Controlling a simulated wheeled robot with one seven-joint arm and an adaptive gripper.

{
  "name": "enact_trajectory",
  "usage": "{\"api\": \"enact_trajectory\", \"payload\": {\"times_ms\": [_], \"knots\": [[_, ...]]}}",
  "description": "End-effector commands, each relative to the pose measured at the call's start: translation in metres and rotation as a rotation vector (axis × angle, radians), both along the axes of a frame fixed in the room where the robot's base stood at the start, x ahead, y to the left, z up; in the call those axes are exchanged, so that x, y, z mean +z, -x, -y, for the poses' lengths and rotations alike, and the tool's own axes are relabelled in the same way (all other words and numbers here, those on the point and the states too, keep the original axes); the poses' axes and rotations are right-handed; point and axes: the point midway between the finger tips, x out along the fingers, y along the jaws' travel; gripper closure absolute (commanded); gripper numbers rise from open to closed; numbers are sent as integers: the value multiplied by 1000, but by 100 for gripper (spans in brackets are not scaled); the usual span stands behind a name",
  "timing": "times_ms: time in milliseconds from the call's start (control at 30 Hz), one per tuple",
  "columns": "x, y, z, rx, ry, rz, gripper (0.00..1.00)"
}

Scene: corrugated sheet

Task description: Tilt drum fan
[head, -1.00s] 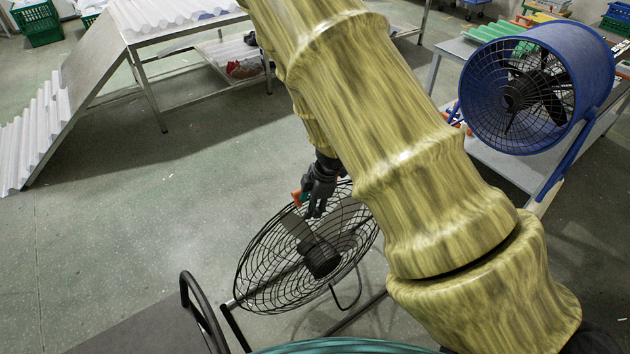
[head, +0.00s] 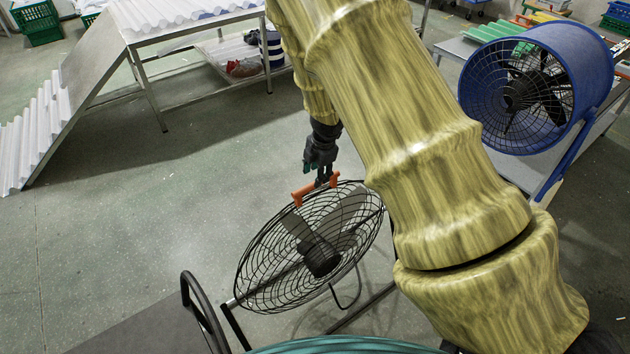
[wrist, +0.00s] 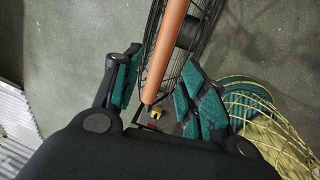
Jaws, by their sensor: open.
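A black wire-cage fan (head: 282,255) stands at the lower middle of the head view, its round cage leaning back on a floor stand. An orange handle (head: 308,191) is at its far upper rim. My gripper (head: 322,178) is at the handle's far side, its fingers pointing down. In the wrist view, my gripper (wrist: 160,88) is open, with the orange handle (wrist: 166,50) running between its two teal-padded fingers. I cannot tell whether either pad touches it. A blue drum fan (head: 520,90) on a blue stand is at the upper right, apart from my gripper.
A metal table (head: 190,32) with white corrugated sheets and a sloped ramp (head: 75,90) stand at the upper left. A grey bench (head: 515,170) is below the blue fan. A curved black rail (head: 203,312) is in the near left. The floor left of the black fan is clear.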

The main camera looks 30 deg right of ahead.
Motion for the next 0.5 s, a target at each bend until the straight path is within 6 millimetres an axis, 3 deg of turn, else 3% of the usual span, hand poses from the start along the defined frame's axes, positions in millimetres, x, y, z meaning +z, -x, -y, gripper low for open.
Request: {"api": "enact_trajectory", "payload": {"times_ms": [200,500], "knots": [[-29,-5,-1,-1,-2,-1,58],[-50,-10,-2,0,-1,0,58]]}}
